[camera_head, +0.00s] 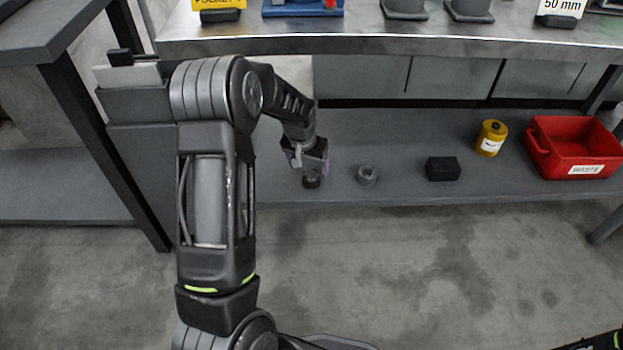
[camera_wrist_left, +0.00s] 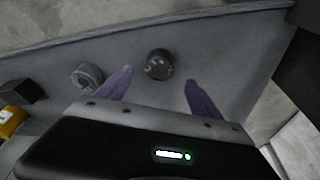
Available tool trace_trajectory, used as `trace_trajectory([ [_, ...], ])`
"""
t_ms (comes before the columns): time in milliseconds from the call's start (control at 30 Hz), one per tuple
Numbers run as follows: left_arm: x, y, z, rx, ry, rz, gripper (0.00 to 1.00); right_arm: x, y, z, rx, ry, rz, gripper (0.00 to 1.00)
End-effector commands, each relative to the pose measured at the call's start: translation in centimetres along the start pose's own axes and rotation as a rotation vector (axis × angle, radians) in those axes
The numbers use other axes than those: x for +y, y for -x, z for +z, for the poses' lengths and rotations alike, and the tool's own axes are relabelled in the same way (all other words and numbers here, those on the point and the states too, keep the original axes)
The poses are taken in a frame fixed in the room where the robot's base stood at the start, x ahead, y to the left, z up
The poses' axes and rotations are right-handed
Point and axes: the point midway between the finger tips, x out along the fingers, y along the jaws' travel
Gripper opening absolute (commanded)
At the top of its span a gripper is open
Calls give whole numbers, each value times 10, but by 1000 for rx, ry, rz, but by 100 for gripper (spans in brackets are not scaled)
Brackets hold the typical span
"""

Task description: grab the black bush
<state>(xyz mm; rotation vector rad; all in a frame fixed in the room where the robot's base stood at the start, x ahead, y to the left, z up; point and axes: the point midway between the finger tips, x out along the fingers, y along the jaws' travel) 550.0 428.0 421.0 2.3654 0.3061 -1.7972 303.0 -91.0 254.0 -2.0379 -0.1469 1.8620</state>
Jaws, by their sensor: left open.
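The black bush (camera_head: 311,182) stands on the grey lower shelf, just below my left gripper (camera_head: 309,167), which partly covers it in the head view. In the left wrist view the black bush (camera_wrist_left: 158,63) shows as a short dark cylinder with pale marks on it. My left gripper (camera_wrist_left: 159,77) is open there, its two purple fingers apart. The bush lies in line with the gap, at or just beyond the fingertips, and I cannot tell the exact depth. My right gripper is out of view.
A grey ring-shaped bush (camera_head: 367,175) sits to the right on the shelf (camera_head: 400,150). Farther right are a black block (camera_head: 443,168), a yellow labelled cylinder (camera_head: 491,138) and a red waste bin (camera_head: 575,150). A metal-topped bench (camera_head: 400,40) overhangs the shelf's back.

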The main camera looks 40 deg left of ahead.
Motion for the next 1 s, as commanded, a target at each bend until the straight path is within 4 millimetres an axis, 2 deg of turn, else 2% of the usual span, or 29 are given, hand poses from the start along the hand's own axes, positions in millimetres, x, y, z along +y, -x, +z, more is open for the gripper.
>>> trace_trajectory([
  [200, 1, -33, 1, -2, 1, 0, 75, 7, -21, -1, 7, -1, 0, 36],
  [333, 1, -48, 1, -2, 0, 0, 75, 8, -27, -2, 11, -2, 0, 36],
  [1000, 1, -50, -1, 0, 0, 0, 75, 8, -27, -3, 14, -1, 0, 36],
])
